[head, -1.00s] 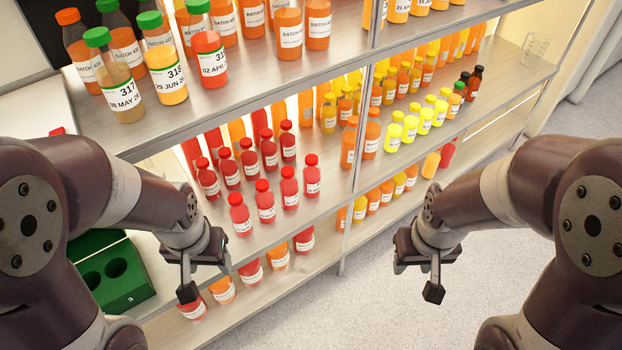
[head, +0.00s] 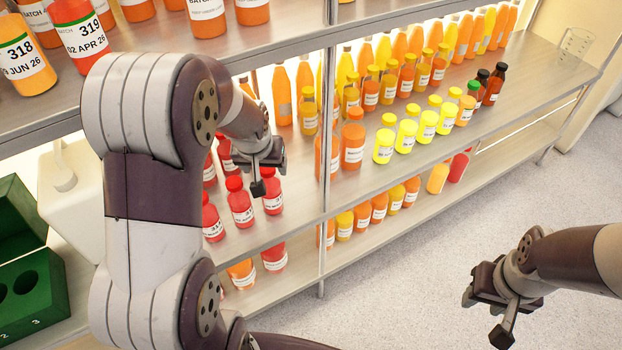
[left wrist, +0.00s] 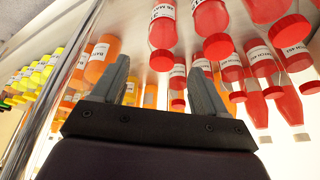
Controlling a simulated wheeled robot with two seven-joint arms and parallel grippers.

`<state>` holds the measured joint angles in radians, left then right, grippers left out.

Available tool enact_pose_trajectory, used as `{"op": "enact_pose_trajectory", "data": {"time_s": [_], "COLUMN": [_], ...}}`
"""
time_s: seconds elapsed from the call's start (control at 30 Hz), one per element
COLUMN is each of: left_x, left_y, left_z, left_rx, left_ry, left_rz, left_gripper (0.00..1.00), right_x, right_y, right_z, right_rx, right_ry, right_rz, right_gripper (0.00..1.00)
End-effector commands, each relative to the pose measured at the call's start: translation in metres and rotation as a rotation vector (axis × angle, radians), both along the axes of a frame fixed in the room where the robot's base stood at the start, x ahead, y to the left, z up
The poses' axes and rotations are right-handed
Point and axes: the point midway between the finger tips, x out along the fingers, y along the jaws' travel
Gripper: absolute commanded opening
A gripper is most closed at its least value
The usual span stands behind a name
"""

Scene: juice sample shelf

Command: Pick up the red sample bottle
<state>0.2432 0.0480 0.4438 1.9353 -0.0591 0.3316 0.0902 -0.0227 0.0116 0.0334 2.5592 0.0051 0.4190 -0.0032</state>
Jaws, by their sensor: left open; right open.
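A red bottle labelled 319 (head: 82,35) stands on the upper shelf at the top left of the head view, its top cut off. Several red bottles with red caps (head: 240,203) stand on the middle shelf; they also show in the left wrist view (left wrist: 212,22), upside down. I cannot tell which one the task means. My left gripper (head: 262,180) is open and empty in front of these middle-shelf bottles; in the left wrist view its fingers (left wrist: 163,90) are apart with nothing gripped. My right gripper (head: 487,312) is open and empty over the floor, away from the shelves.
A shelf post (head: 327,130) stands just right of my left gripper. Yellow and orange bottles (head: 427,125) fill the middle shelf beyond it. A green rack with holes (head: 45,300) is at the lower left. The floor (head: 410,270) around my right gripper is clear.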

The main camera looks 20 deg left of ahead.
Motion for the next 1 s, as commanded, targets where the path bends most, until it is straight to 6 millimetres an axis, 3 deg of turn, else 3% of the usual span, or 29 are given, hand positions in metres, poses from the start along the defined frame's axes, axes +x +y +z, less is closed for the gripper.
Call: {"op": "enact_pose_trajectory", "data": {"time_s": [0.23,0.47,0.63,0.93,0.97,1.0], "left_x": [0.019,0.031,0.042,0.047,0.047,0.047], "left_y": [0.006,0.01,0.013,0.015,0.015,0.015], "left_z": [-0.049,-0.076,-0.106,-0.114,-0.114,-0.114], "left_rx": [-0.003,-0.002,-0.003,-0.002,-0.003,-0.003], "left_ry": [-0.006,-0.009,-0.007,-0.011,-0.01,-0.01], "left_rz": [0.012,0.012,0.011,0.011,0.011,0.011], "left_gripper": [0.73,0.73,0.73,0.73,0.7,0.57], "right_x": [-0.001,0.0,-0.001,-0.001,-0.001,-0.001], "right_y": [0.0,0.0,0.0,0.0,0.0,0.0], "right_z": [-0.01,-0.014,-0.021,-0.021,-0.021,-0.021], "right_rx": [0.0,0.0,0.0,0.0,0.0,0.0], "right_ry": [0.0,0.0,0.0,0.0,0.0,0.0], "right_rz": [0.0,0.0,0.0,0.0,0.0,0.0], "right_gripper": [0.43,0.43,0.43,0.43,0.43,0.43]}}
